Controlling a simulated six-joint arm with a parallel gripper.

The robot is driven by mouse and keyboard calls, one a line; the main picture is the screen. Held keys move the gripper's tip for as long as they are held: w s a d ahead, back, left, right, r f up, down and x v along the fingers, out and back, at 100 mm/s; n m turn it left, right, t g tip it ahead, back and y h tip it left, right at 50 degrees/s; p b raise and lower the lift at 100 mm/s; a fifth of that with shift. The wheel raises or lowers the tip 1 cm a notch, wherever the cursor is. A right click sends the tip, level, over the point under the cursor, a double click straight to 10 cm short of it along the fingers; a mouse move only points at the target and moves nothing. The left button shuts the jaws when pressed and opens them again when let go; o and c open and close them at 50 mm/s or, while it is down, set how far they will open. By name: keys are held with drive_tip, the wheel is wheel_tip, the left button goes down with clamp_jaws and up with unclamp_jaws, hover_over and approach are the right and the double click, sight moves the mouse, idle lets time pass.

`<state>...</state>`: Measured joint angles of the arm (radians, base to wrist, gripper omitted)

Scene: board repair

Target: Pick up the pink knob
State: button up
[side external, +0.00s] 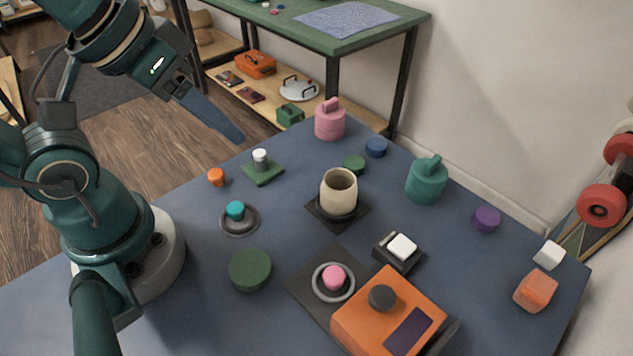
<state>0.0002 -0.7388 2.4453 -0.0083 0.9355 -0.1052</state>
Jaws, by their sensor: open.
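A small round pink knob (333,277) stands inside a grey ring on a dark square plate (318,302), near the front middle of the table. It lies just left of an orange box (388,314). A larger pink canister (329,121) with a handle on its lid stands at the table's back edge. My gripper (228,128) is at the upper left, raised above the table's far left edge. It is open, and no object shows in it. It is well away from the pink knob, up and to the left. Nothing covers the knob.
A beige cup (339,190) on a dark base stands behind the knob. A white-topped black block (398,251), a teal knob in a ring (236,210) and a dark green disc (250,269) surround it. A teal canister (427,180) stands at the right. The table's front left is clear.

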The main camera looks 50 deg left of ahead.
drive_tip(key=w+d+r+n+g+h, duration=0.1)
drive_tip(key=w+d+r+g, duration=0.1)
drive_tip(key=w+d, duration=0.2)
drive_tip(key=m+g+y, duration=0.1)
drive_tip(key=m+g, duration=0.1)
drive_tip(key=g, duration=0.4)
hover_over(334, 274)
drive_tip(key=w, duration=0.1)
wheel_tip(334, 274, down, 12)
drive_tip(key=shift+f, duration=0.1)
drive_tip(key=shift+s+f, duration=0.2)
drive_tip(key=shift+f, duration=1)
drive_tip(key=shift+s+f, duration=0.2)
drive_tip(key=shift+f, duration=1)
clamp_jaws()
